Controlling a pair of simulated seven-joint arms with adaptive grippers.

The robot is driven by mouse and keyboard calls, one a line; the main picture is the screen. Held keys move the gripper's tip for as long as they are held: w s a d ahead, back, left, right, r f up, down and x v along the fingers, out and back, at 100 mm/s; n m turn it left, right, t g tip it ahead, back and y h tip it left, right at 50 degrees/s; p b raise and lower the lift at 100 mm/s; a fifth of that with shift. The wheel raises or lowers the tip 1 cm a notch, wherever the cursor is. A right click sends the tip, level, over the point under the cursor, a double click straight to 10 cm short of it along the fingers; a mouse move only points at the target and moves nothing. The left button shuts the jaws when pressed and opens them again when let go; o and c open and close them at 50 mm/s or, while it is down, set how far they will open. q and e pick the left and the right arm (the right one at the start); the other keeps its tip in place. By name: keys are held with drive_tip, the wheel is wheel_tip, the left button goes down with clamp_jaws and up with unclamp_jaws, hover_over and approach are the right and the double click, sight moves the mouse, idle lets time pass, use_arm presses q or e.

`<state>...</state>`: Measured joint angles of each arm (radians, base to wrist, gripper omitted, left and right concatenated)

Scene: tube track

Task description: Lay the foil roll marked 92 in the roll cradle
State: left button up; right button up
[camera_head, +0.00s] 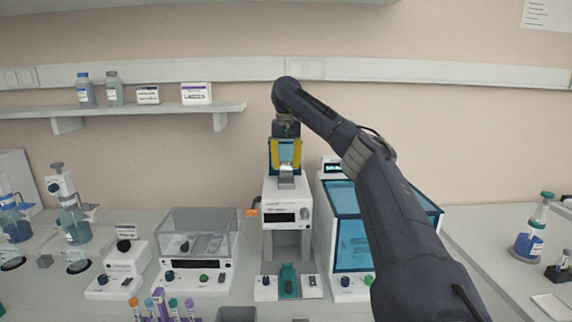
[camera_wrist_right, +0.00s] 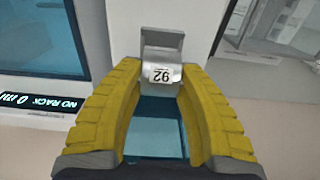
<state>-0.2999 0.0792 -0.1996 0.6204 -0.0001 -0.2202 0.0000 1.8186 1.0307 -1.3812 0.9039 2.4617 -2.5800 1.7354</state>
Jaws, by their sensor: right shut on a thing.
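My right gripper (camera_head: 285,168) points down over the top of a white instrument (camera_head: 284,214) in the middle of the bench. Its yellow fingers are shut on the silver foil roll (camera_head: 286,171). My left gripper is not in view.
A teal-windowed cabinet (camera_head: 354,243) stands close right of the white instrument, partly behind my right arm. A clear-lidded box (camera_head: 198,234) stands to the left. Colored tubes (camera_head: 160,300) are at the front left. A wall shelf (camera_head: 120,110) holds bottles and boxes.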

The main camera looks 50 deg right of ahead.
drive_tip(key=shift+f, duration=1.15)
idle(0.9)
drive_tip(key=o, duration=1.2)
drive_tip(key=shift+r, duration=6)
